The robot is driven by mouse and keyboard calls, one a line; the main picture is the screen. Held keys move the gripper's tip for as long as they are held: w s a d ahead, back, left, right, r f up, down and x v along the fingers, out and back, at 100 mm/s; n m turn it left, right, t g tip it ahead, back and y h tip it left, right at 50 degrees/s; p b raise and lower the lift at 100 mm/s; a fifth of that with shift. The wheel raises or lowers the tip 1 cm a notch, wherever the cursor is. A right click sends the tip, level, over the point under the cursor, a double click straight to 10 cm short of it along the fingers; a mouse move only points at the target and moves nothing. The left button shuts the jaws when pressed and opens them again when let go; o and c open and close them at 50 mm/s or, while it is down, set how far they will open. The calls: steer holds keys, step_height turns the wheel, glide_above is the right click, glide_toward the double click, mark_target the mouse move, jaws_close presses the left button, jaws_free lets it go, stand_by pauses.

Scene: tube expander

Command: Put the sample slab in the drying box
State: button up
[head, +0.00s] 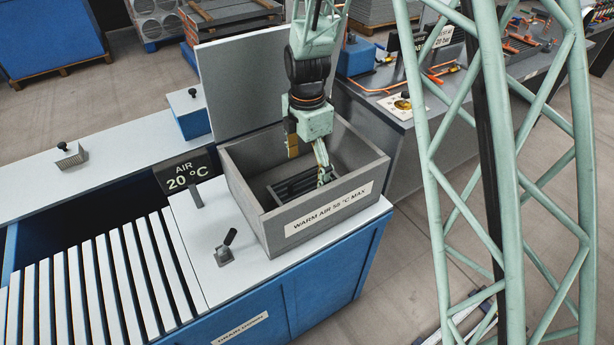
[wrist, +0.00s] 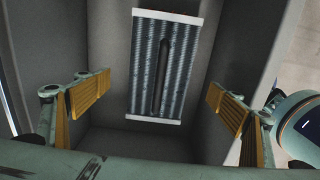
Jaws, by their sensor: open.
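The drying box (head: 247,212) is an open grey box labelled "WARM AIR 55 °C MAX". The sample slab (wrist: 145,60) looks ribbed and grey with white end strips and a dark bar along its middle. It lies inside the box, apart from the walls as far as I can see. In the head view its dark slatted top (head: 290,186) is partly hidden by my gripper. My gripper (head: 308,158) reaches down into the box with its fingers spread. The wrist view shows its yellow pads apart with nothing between them, and the slab beyond them.
A grey upright panel (head: 240,78) stands behind the box. A small lever (head: 226,246) stands on the bench left of it, near an "AIR 20 °C" sign (head: 185,174). A slatted rack (head: 95,280) lies at lower left. The box walls surround my fingers closely.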

steer(key=shift+r, duration=2)
steer(key=shift+s+d+r+m, duration=0.2)
steer(key=shift+d+r+m, duration=0.1)
steer(key=shift+r, duration=0.4)
steer(key=s+d+r+m+t, duration=0.1)
steer(key=s+d+r+m, duration=0.35)
steer(key=r, duration=0.35)
steer(key=s+d+r+m, duration=0.3)
steer(key=s+r, duration=0.2)
steer(key=r, duration=0.2)
steer(key=s+d+r+m+t, duration=0.1)
steer(key=s+d+r+m, duration=0.2)
steer(key=s+r, duration=0.35)
steer(key=s+d+r+m, duration=0.2)
steer(key=s+r+m, duration=0.1)
steer(key=s, duration=0.4)
steer(key=s+d+r+m+t, duration=0.1)
steer(key=s+d+r+m, duration=0.1)
steer(key=s+m, duration=0.3)
steer(key=s+d+r+m, duration=0.3)
steer(key=s+m, duration=0.2)
steer(key=s, duration=0.6)
steer(key=shift+d+r+t, duration=0.3)
steer(key=shift+t, duration=0.1)
